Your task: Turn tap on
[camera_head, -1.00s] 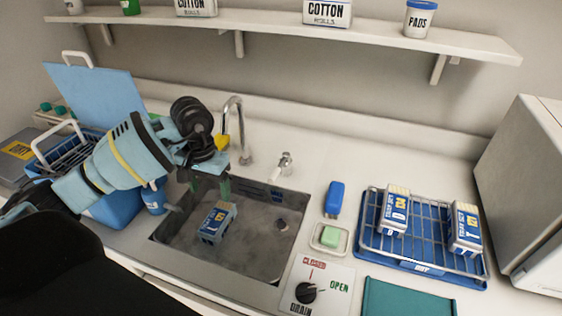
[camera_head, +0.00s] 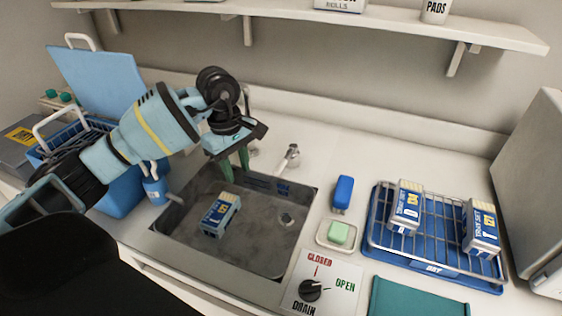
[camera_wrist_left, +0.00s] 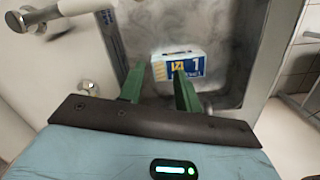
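The chrome tap spout (camera_head: 247,98) stands behind the sink, mostly hidden by my left arm. The tap lever (camera_head: 291,155), with a chrome base and pale handle, is at the sink's back right; its pale handle also shows at the top left of the wrist view (camera_wrist_left: 82,6). My left gripper (camera_head: 236,172) is over the back of the sink, left of the lever and apart from it. Its green fingers are spread with nothing between them, also in the wrist view (camera_wrist_left: 160,72). My right gripper is not in view.
The grey sink (camera_head: 265,255) holds a blue-and-white cassette (camera_head: 220,214). A drain knob (camera_head: 310,290), green soap (camera_head: 338,233), blue brush (camera_head: 343,192) and drying rack (camera_head: 432,262) are to the right.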

